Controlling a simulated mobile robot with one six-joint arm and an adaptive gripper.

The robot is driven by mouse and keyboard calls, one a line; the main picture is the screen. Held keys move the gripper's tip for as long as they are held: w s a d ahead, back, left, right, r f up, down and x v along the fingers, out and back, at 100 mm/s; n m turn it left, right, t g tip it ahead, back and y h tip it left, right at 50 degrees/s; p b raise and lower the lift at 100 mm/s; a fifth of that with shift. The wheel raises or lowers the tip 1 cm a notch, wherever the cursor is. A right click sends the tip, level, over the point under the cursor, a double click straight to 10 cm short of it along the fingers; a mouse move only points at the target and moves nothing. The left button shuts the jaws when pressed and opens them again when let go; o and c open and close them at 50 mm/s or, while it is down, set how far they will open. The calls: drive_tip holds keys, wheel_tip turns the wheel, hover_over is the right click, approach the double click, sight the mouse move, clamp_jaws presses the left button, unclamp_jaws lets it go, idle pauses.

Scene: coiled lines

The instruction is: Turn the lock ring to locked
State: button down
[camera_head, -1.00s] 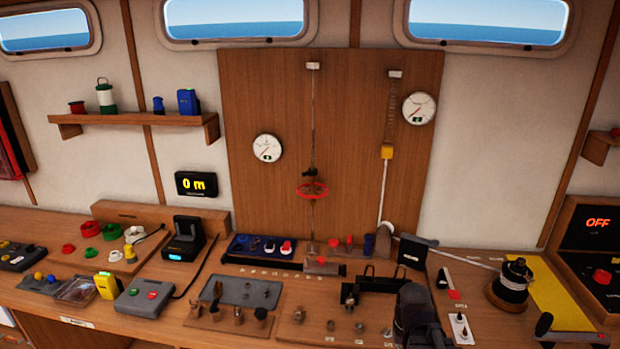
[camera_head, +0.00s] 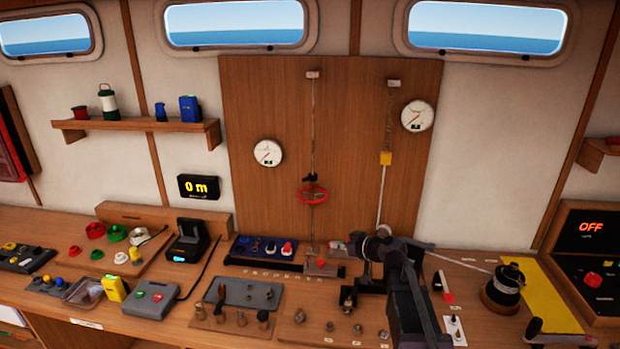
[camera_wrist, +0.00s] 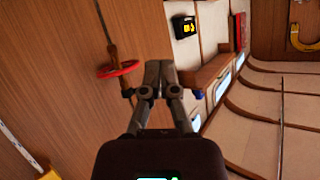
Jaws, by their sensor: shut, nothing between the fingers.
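A red ring (camera_head: 313,195) sits around a vertical line on the wooden wall panel, below a small dark fitting. It is the only ring I see on that line; its lock marking is too small to read. It also shows in the wrist view (camera_wrist: 118,69), left of my fingers. My gripper (camera_wrist: 158,68) is shut and empty, its two fingertips together, and it appears apart from the ring. In the head view my arm stands at the right of the bench centre, its end turned left below and to the right of the ring.
The wooden panel (camera_head: 270,100) also carries two round gauges (camera_head: 267,153) and a second line with a yellow block (camera_head: 386,158). The bench below is crowded with fittings, a grey plate (camera_head: 248,292) and a rope drum (camera_head: 503,290). The panel around the ring is mostly clear.

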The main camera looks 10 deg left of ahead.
sight(307, 180)
drive_tip(key=w+r+t+y+p, duration=0.1)
drive_tip(key=w+r+t+p, duration=0.1)
drive_tip(key=w+r+t, duration=0.3)
drive_tip(key=w+r, duration=0.4)
drive_tip(key=r, duration=0.1)
drive_tip(key=shift+a, duration=0.25)
drive_tip(key=shift+w, duration=0.1)
drive_tip(key=x, duration=1.4)
drive_tip(key=shift+r, duration=0.35)
drive_tip(key=shift+d, duration=0.15)
drive_tip(key=shift+t, duration=0.3)
